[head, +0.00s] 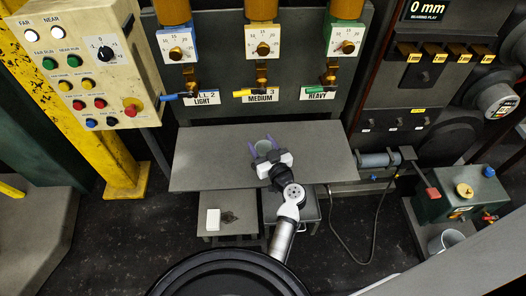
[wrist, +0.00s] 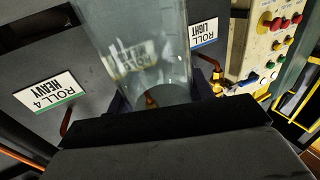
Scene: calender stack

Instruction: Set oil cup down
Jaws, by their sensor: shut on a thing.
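The oil cup is a clear, see-through cup (head: 264,147) between the purple fingers of my gripper (head: 263,146). My gripper is shut on it, above the grey shelf (head: 205,163) under the three dispensers. In the wrist view the clear cup (wrist: 140,50) fills the upper middle, with the label behind showing through its wall. Its lower end is partly hidden by the dark gripper body. I cannot tell whether the cup touches the shelf.
Three dispensers with blue, yellow and green taps stand behind the shelf, labelled LIGHT (head: 205,99), MEDIUM (head: 262,96) and HEAVY (head: 318,97). A control box (head: 80,65) is at left. A green box (head: 450,195) and grey bucket (head: 446,241) are at right. The shelf is clear either side.

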